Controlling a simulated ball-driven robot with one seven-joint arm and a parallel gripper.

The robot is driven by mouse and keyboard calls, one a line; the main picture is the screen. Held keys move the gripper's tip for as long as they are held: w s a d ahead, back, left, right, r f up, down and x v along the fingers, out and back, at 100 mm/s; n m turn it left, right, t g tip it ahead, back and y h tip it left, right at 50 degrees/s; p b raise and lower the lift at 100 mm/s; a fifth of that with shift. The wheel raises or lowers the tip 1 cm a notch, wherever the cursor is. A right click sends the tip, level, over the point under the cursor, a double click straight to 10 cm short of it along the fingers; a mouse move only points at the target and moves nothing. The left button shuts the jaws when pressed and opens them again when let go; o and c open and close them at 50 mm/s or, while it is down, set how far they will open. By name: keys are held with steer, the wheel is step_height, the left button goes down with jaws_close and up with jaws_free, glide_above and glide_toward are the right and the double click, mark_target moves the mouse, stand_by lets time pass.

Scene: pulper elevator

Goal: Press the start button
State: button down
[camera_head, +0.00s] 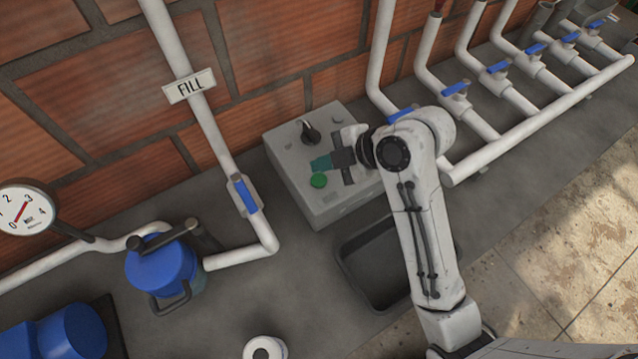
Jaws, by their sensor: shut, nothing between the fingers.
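The start button seems to be the round green button (319,180) on top of a light grey control box (318,212) against the brick wall. No label on it can be read. My gripper (322,163) reaches over the box from the right. It is shut with nothing held, its dark fingers ending in a teal part just above the button in the picture. The button's face is in plain view, and the teal part does not cover it. I cannot tell how high the fingertips are above the box. My gripper and arm hide the box's right part.
A black knob (310,133) stands up on the box behind my gripper. A dark open tray (366,262) lies in front of the box. A white pipe with a FILL sign (190,86) and blue valve handle (244,196) is at left. Pipes with several blue valves (498,68) run at right.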

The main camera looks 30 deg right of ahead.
mark_target(311, 178)
steer(key=shift+f+b, duration=0.5)
steer(key=shift+f, duration=0.65)
steer(key=shift+f, duration=0.15)
stand_by(1.0)
steer(key=shift+f, duration=0.25)
steer(key=shift+f+b, duration=0.45)
steer(key=shift+f, duration=0.05)
stand_by(1.0)
steer(key=shift+r, duration=0.15)
steer(key=shift+r+p, duration=0.8)
steer(key=shift+p, duration=0.05)
step_height(311, 178, up, 5)
steer(key=p, duration=0.4)
steer(key=shift+p, duration=0.3)
